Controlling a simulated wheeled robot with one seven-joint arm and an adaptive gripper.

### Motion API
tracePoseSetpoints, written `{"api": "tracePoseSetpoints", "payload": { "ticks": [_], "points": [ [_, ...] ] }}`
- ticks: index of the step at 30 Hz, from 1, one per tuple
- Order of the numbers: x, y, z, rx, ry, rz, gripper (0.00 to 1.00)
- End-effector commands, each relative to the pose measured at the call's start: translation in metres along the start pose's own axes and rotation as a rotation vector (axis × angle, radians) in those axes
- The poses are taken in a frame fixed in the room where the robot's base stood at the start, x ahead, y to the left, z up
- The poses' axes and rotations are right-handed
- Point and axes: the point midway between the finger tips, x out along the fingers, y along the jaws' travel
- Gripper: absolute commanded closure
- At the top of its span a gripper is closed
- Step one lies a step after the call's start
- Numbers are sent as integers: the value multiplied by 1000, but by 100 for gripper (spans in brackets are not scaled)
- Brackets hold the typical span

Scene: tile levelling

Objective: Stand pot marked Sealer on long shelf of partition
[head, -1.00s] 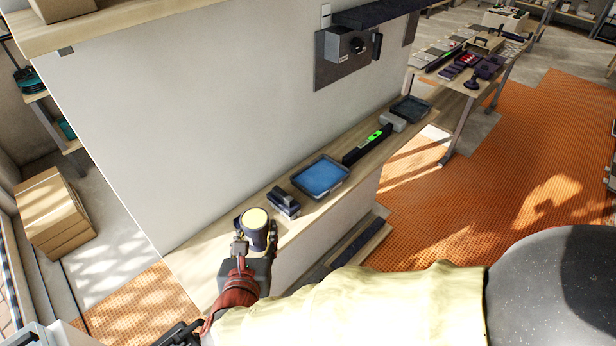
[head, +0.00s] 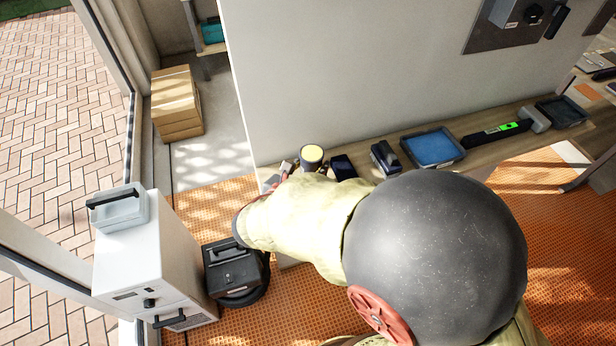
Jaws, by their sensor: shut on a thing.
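A small dark pot with a pale yellow top (head: 312,153) stands out at the left end of the long wooden shelf (head: 485,155) along the partition. My gripper (head: 297,168) is shut on the pot from its left side. The pot looks upright. I cannot tell whether its base touches the shelf, and no marking on it can be read. My own arm hides much of the gripper and the shelf's front edge there.
Right of the pot on the shelf are a dark flat thing (head: 343,167), a dark block-like tool (head: 385,156), a blue tray (head: 433,148), a level with a green display (head: 500,131) and a dark tray (head: 561,112). Cardboard boxes (head: 176,103) and a white cabinet (head: 155,265) stand left.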

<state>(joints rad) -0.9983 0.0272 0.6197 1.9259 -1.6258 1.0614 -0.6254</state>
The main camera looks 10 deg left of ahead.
Motion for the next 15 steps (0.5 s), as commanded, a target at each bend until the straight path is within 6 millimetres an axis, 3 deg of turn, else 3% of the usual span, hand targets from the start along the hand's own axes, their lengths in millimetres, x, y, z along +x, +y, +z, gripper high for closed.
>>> {"api": "tracePoseSetpoints", "payload": {
  "ticks": [5,12,15],
  "points": [
    [5,7,-6,1,-1,0,90],
    [18,9,-35,0,-1,0,90],
    [19,10,-37,1,-1,0,90]
  ]
}}
